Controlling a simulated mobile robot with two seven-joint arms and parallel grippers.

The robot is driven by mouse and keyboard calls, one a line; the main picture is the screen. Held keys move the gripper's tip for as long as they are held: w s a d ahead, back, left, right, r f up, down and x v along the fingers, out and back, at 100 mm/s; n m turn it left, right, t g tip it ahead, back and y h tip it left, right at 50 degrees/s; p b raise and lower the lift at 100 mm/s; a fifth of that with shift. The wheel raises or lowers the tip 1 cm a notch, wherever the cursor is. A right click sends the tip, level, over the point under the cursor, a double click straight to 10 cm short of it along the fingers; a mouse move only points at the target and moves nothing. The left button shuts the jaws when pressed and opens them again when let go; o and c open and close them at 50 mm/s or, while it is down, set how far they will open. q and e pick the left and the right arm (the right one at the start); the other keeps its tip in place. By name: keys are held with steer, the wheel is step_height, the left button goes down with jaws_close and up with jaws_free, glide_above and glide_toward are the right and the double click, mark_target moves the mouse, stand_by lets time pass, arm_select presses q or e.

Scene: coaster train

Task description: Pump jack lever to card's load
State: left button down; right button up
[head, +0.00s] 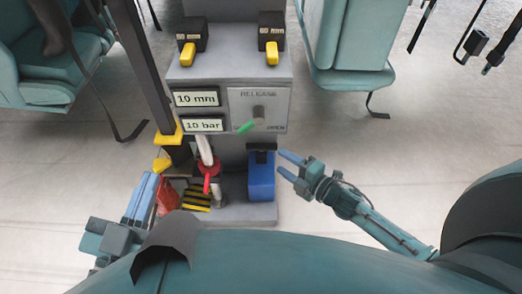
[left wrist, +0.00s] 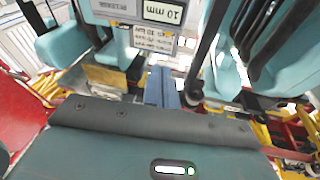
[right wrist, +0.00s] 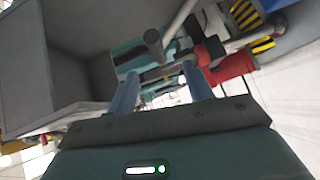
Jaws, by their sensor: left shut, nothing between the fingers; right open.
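A grey jack stand (head: 230,70) stands ahead, with one display (head: 197,98) reading 10 mm and another (head: 204,125) reading 10 bar. Its release dial (head: 259,112) has a green pointer (head: 246,127) slanting down-left, away from the OPEN mark. A pale rod (head: 205,148) with a red part (head: 208,171) is low on the stand; I cannot tell if it is the pump lever. My left gripper (head: 142,190) is shut and empty, left of the stand; it also shows in the left wrist view (left wrist: 162,86). My right gripper (head: 287,164) is open and empty, right of a blue block (head: 261,178).
Two black blocks (head: 193,33) (head: 271,31) with yellow tabs sit on top of the stand. A dark post (head: 143,70) rises at its left, above a red object (head: 167,197). Teal seats (head: 350,40) (head: 60,55) flank the stand.

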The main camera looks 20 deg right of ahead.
mark_target(262, 149)
steer(key=b+x, duration=0.2)
steer(key=x, duration=0.7)
steer(key=shift+w+a+f+b, duration=0.1)
steer(key=shift+b, duration=0.3)
steer(key=shift+w+a, duration=0.2)
steer(key=shift+w, duration=0.1)
arm_select(q)
steer(key=shift+w+d+r+t+h, duration=0.2)
steer(key=shift+r+t+h, duration=0.2)
steer(key=shift+r+h, duration=0.2)
steer(key=shift+f, duration=0.2)
arm_select(e)
jaws_close()
